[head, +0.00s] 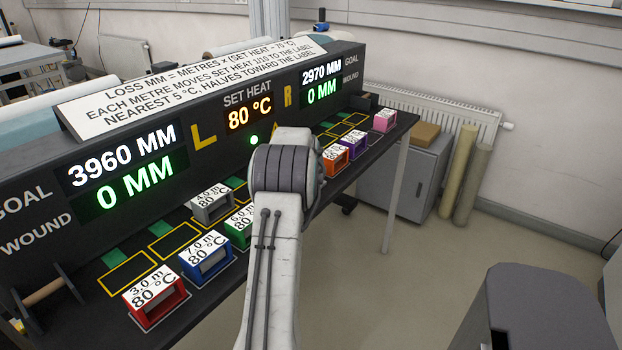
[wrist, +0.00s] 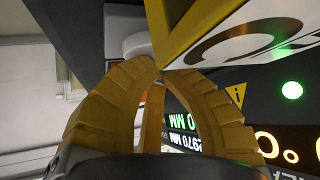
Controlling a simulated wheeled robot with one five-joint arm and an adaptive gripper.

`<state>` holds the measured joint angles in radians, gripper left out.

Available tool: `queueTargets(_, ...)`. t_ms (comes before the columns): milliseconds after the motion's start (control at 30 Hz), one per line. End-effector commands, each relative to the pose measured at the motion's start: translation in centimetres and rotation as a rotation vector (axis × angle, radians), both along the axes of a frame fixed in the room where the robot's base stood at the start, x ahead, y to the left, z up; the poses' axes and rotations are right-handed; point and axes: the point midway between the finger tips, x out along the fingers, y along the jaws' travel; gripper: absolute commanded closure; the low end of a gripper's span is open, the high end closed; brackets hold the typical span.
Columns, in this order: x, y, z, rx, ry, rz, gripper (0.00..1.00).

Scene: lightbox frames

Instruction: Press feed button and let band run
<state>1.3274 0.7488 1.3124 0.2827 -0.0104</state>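My gripper (wrist: 160,70) shows in the wrist view with its yellow ribbed fingers curved together and the tips meeting, nothing seen between them. In the head view my arm hides it in front of the dark console (head: 215,125). A pale round part (wrist: 138,44) lies just beyond the fingertips; I cannot tell whether it is the feed button. No labelled feed button or band is clear in either view. The set-heat display (head: 249,113) reads 80 °C. The left wound display (head: 133,185) and the right wound display (head: 322,91) both read 0 MM.
A red block (head: 155,297), a blue block (head: 207,257), a grey block (head: 211,205) and an orange block (head: 334,159) are among several labelled blocks on the console shelf. A green light (head: 253,140) is lit. A yellow-edged panel (wrist: 240,35) is close by the fingers.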

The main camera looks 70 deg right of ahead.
Motion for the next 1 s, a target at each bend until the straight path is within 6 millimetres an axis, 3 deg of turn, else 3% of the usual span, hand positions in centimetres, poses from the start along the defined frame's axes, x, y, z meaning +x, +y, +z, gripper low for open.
queueTargets(200, 0.0, 0.0, 1.1, -0.001, 0.000, 0.000, 1.00)
queueTargets(667, 0.0, 0.0, 1.3, -0.003, -0.001, 0.000, 1.00)
queueTargets(1000, 0.0, -0.1, 3.8, -0.005, -0.001, 0.000, 1.00)
